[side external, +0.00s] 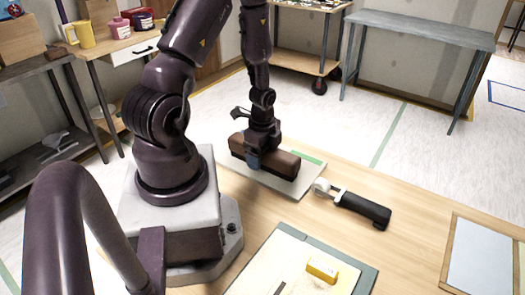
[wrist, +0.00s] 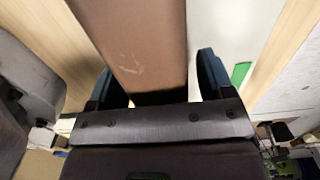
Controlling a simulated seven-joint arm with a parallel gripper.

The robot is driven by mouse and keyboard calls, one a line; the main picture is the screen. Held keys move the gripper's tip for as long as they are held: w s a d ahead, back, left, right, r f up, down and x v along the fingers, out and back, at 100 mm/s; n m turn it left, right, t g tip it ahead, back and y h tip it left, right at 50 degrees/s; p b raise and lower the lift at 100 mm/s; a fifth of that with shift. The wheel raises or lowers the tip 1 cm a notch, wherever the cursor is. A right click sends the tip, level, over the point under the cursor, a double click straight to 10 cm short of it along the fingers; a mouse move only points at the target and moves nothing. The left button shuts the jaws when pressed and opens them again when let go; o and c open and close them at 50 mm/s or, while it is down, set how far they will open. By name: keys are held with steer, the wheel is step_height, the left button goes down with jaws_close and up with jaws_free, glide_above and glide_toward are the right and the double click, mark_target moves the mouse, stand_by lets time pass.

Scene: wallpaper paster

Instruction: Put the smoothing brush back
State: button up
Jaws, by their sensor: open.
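The smoothing brush (side external: 282,163), a long brown block with a dark lower edge, sits on a pale grey plate (side external: 290,188) with a green strip at its far edge. My gripper (side external: 254,160) is down at the brush, over its left half. In the wrist view, the brown back of the brush (wrist: 145,45) runs between the two dark blue fingers (wrist: 160,78). The fingers stand apart on either side of it, with a visible gap at the right finger. The underside of the brush is hidden.
A black-handled roller (side external: 360,207) lies right of the plate. A pasting board (side external: 265,268) with a yellow block (side external: 322,269) is at the front. A framed pale panel (side external: 480,258) lies at the right. Bare wood (side external: 405,180) shows between them.

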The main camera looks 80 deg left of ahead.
step_height(320, 180, up, 12)
steer(key=shift+a+r, duration=0.1)
steer(key=w+d+r+n+t+y, duration=0.2)
steer(key=w+d+r+n, duration=0.2)
steer(key=d+r, duration=0.55)
steer(key=s+d+r+n+t+h, duration=0.2)
steer(key=s+d+r+n+t, duration=0.1)
steer(key=d+r, duration=0.6)
steer(key=shift+s+d+r+n+t, duration=0.3)
steer(key=shift+s+r+n, duration=0.45)
steer(key=shift+n, duration=0.25)
